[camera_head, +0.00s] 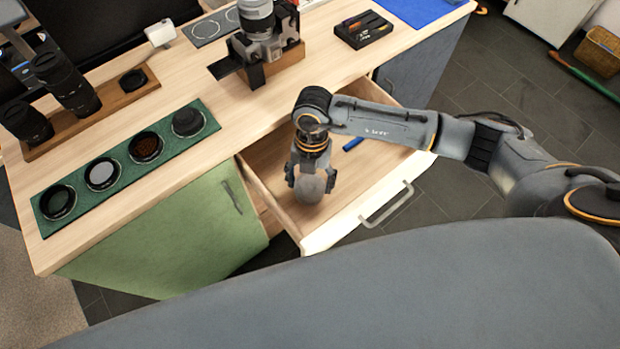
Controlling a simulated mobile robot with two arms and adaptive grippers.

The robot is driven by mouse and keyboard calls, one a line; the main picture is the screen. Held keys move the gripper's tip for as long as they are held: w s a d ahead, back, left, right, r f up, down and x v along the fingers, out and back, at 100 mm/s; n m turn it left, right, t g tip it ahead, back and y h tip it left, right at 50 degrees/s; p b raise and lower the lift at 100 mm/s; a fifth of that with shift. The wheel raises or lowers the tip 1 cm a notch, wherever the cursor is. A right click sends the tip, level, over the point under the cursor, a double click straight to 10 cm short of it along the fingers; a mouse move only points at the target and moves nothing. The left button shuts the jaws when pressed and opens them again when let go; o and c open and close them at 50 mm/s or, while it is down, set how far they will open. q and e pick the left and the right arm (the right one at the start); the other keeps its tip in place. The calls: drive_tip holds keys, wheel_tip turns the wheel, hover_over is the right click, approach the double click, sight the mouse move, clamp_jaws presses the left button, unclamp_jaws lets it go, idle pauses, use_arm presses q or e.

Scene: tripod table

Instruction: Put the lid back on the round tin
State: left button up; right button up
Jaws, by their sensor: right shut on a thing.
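My right gripper (311,180) reaches down into the open drawer (352,206) and is shut on a round grey thing (310,189) with a smooth, domed top. It may be the lid or the tin; I cannot tell which. The gripper hides part of it, and I cannot tell whether it touches the drawer floor. No other thing shows clearly as a round tin or a lid for it. My left gripper is out of view.
A green mat (93,205) on the tabletop holds several round filters and a dark round piece (187,121). A camera (262,38), lenses on a wooden tray (140,96) and a black tray (363,28) stand behind. A blue item (352,144) lies in the drawer.

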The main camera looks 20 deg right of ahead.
drive_tip(key=o, duration=0.8)
drive_tip(key=shift+c, duration=0.2)
drive_tip(key=shift+o, duration=0.2)
drive_tip(key=shift+r, duration=0.1)
drive_tip(key=shift+r+p, duration=2.9)
drive_tip(key=shift+r, duration=0.55)
clamp_jaws()
